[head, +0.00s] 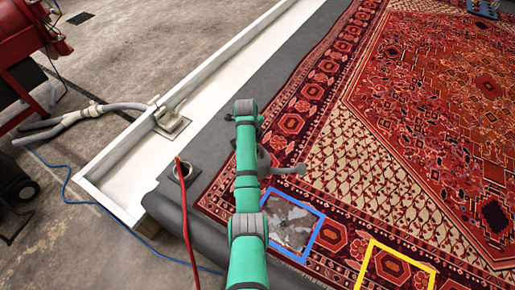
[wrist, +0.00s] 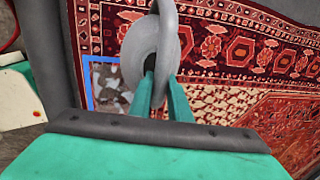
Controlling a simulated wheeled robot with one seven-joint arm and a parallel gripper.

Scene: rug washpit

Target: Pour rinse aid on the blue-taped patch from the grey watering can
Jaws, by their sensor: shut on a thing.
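The grey watering can (head: 264,160) is mostly hidden behind my green arm in the head view, with its spout and round rose (head: 300,169) pointing right. In the wrist view the can (wrist: 139,50) fills the top centre, and my gripper (wrist: 160,88) is shut on it. The can is over the red rug. The blue-taped patch (head: 289,222) is a square of blue tape around a grey, blotchy area near the rug's edge, partly covered by my arm. It also shows in the wrist view (wrist: 88,92), left of the can and partly behind it.
A yellow-taped square (head: 398,246) lies right of the blue one on the patterned rug (head: 430,90). A white channel (head: 230,75) with a drain and hose (head: 70,118) runs at left. A red hose (head: 186,215) and red machine (head: 30,38) stand left.

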